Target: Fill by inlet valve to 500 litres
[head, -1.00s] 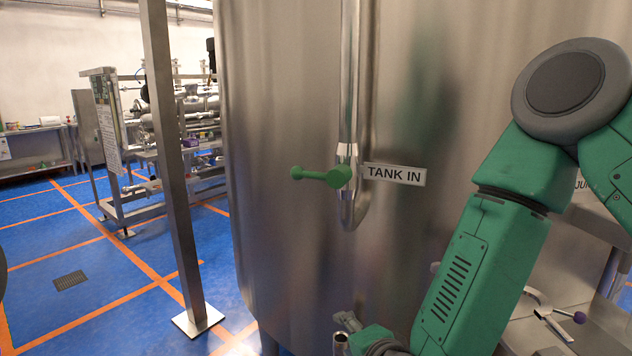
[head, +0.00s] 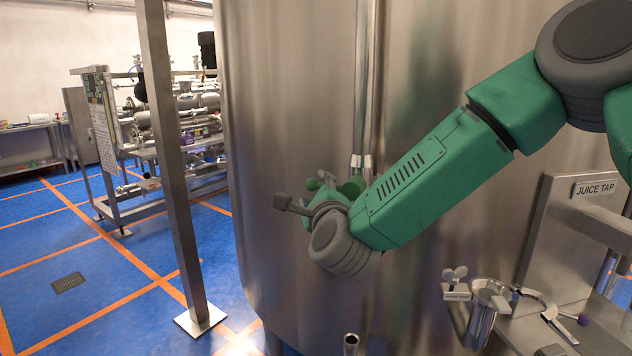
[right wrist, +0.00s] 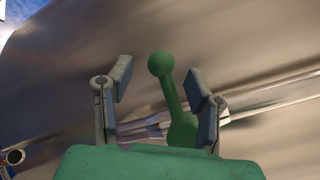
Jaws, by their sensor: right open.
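The green inlet valve handle (head: 312,184), with a round knob end, is on the vertical steel pipe (head: 366,90) in front of the tank (head: 290,100). The knob points left. My right gripper (head: 303,190) is at the handle, its fingers spread. In the right wrist view, the green handle (right wrist: 171,92) rises between the two open fingers (right wrist: 158,73), with a gap on each side. My right forearm covers the TANK IN label and part of the valve body. No level reading shows. My left gripper is out of view.
A steel post (head: 172,150) stands left of the tank. At lower right are a steel jug (head: 484,318) and a stand with a JUICE TAP sign (head: 593,188). A piping skid (head: 150,140) stands behind at left. Blue floor there is clear.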

